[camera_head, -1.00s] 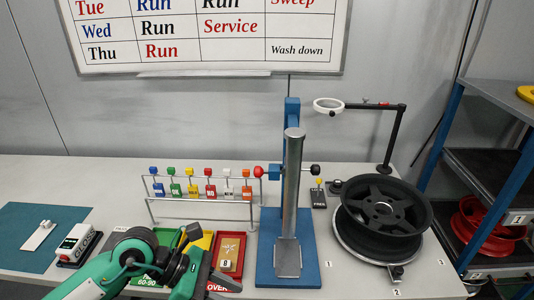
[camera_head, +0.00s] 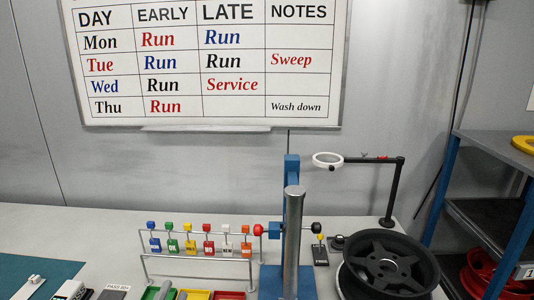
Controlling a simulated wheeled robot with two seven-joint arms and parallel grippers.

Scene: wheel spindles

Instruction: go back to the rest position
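My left gripper (camera_head: 172,293) shows only as small grey parts at the bottom edge, over the trays. The rest of it is cut off by the frame, and I cannot tell whether it is open or holds anything. My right gripper is not in view.
A blue-based press with a steel column (camera_head: 293,240) stands mid-bench. Coloured tags hang on a rack (camera_head: 197,258) to the left. A green tray (camera_head: 150,293) and red tray (camera_head: 229,295) lie in front. Shelving (camera_head: 500,150) stands at right.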

